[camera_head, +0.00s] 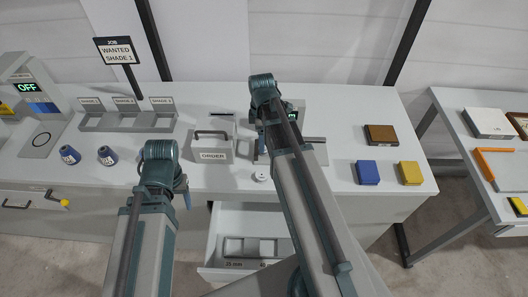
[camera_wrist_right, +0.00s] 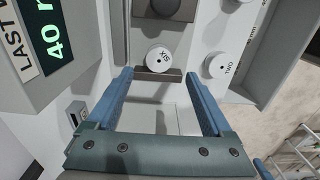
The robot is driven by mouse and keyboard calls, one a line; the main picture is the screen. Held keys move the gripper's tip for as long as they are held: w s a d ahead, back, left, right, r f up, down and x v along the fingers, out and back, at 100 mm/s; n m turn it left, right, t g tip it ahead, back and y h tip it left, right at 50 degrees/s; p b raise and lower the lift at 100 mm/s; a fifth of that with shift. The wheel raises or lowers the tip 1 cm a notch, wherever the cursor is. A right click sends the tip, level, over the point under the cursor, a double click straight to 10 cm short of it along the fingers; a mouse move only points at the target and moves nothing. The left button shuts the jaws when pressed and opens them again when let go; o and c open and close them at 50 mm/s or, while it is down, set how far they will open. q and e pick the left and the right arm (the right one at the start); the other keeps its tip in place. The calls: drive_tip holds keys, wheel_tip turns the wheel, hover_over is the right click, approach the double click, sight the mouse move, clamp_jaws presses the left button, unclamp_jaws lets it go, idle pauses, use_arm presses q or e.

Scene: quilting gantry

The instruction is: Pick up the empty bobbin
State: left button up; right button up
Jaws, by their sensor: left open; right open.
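Two white discs, which look like bobbins, show in the right wrist view. One disc marked SIX (camera_wrist_right: 158,57) sits at a dark grey bar, just beyond my open right gripper (camera_wrist_right: 161,88), with nothing between the fingers. The other disc, marked TWO (camera_wrist_right: 222,66), lies farther right. In the head view a white disc (camera_head: 261,176) lies near the table's front edge, beside my right arm. I cannot tell which bobbin is empty. My right gripper's fingers are mostly hidden by its arm in the head view. My left gripper (camera_head: 186,198) is open at the table's front edge, partly hidden by its wrist.
An open drawer (camera_head: 214,252) juts out below the table. A box marked ORDER (camera_head: 212,156) and a display device (camera_wrist_right: 35,45) stand close to my right gripper. Blue (camera_head: 368,173) and yellow (camera_head: 410,173) blocks lie right.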

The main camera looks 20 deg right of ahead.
drive_tip(key=f+b, duration=0.4)
drive_tip(key=f, duration=0.1)
drive_tip(key=shift+d, duration=0.35)
drive_tip(key=shift+r, duration=0.1)
clamp_jaws()
